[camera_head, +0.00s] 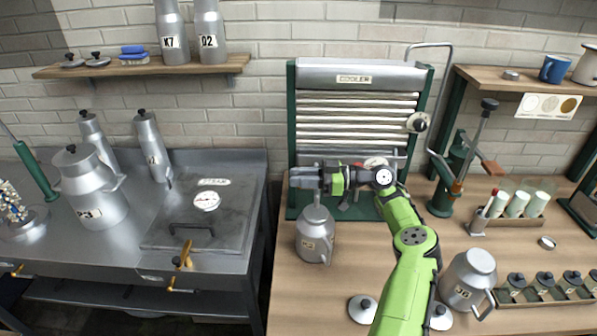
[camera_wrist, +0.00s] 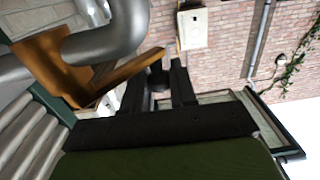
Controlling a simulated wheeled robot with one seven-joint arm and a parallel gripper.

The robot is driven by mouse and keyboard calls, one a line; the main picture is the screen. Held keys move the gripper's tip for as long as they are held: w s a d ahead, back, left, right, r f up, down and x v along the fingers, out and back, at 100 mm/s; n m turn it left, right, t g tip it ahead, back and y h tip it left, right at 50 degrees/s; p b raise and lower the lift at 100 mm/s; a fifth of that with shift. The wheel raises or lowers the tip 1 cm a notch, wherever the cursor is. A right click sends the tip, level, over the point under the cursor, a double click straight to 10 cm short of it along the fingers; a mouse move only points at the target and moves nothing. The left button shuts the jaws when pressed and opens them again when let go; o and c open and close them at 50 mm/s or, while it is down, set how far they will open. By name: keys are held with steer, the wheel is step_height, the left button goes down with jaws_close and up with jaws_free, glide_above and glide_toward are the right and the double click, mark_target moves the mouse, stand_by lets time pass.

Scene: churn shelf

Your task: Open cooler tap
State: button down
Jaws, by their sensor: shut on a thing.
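The cooler (camera_head: 354,78) stands against the wall, a green-framed unit with several horizontal steel tubes and a name plate. My gripper (camera_head: 308,178) reaches across its lower front, pointing left. In the wrist view my gripper (camera_wrist: 157,88) has its two dark fingers close together around the end of the tap's brass-coloured lever (camera_wrist: 143,68), where a dark knob shows between them. The lever runs beside a curved steel pipe (camera_wrist: 115,40).
A steel can (camera_head: 315,238) stands on the wooden bench just below my gripper. Another can (camera_head: 468,282) stands at the right, near a rack of dark-topped pieces (camera_head: 545,288). A green hand press (camera_head: 460,160) stands right of the cooler. The steam chest (camera_head: 205,213) is at left.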

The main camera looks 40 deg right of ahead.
steer(key=shift+s+r+n+g+y, duration=0.2)
steer(key=shift+n+g+y, duration=0.1)
steer(key=shift+n+g, duration=0.15)
steer(key=shift+s+d+g, duration=0.1)
steer(key=shift+g, duration=0.15)
steer(key=c, duration=1.1)
jaws_free()
steer(key=shift+c, duration=0.2)
steer(key=shift+o, duration=0.7)
step_height(320, 180, up, 10)
steer(key=p, duration=0.1)
steer(key=shift+c, duration=0.5)
